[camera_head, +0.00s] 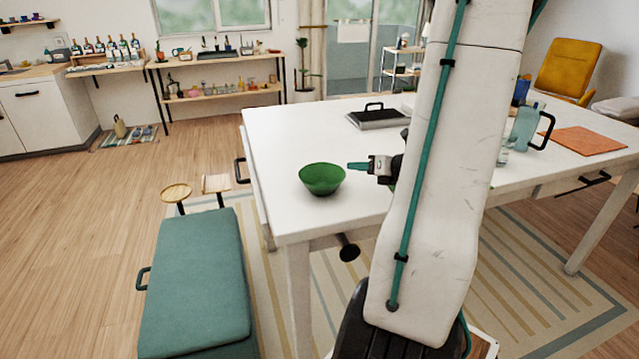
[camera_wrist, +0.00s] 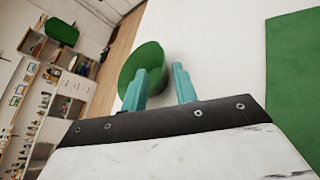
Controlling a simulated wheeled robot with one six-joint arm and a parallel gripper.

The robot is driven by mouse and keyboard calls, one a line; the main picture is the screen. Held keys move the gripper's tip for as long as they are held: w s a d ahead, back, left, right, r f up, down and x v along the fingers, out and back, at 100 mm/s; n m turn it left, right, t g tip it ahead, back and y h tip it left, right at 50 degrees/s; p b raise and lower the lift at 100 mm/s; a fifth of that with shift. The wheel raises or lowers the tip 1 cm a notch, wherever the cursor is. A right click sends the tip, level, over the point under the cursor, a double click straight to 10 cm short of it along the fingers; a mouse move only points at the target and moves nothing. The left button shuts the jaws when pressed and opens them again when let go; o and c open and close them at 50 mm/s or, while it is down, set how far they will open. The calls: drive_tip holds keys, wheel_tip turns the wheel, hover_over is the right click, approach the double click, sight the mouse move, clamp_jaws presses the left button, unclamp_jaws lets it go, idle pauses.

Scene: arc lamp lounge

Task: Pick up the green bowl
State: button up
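The green bowl (camera_head: 322,179) stands upright on the white table (camera_head: 285,130), near its left front corner, and looks empty. My gripper (camera_head: 357,166) is just right of the bowl, its teal fingers pointing left towards it, at about rim height or slightly above. In the wrist view my gripper (camera_wrist: 161,84) has its two teal fingers apart with nothing held between them. The bowl (camera_wrist: 148,60) lies ahead there, its near side partly hidden behind the left finger. A small gap seems to separate fingers and bowl; contact cannot be told for sure.
A grey tray with a black handle (camera_head: 378,119) lies farther back. A blue pitcher (camera_head: 524,128) and an orange mat (camera_head: 580,141) are at the right. A green mat (camera_wrist: 295,85) shows in the wrist view. A teal bench (camera_head: 197,285) stands left of the table.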

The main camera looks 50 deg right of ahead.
sight(322, 179)
drive_tip(key=x, duration=0.7)
drive_tip(key=shift+w+f, duration=0.1)
drive_tip(key=shift+f, duration=0.15)
drive_tip(key=shift+c, duration=0.3)
clamp_jaws()
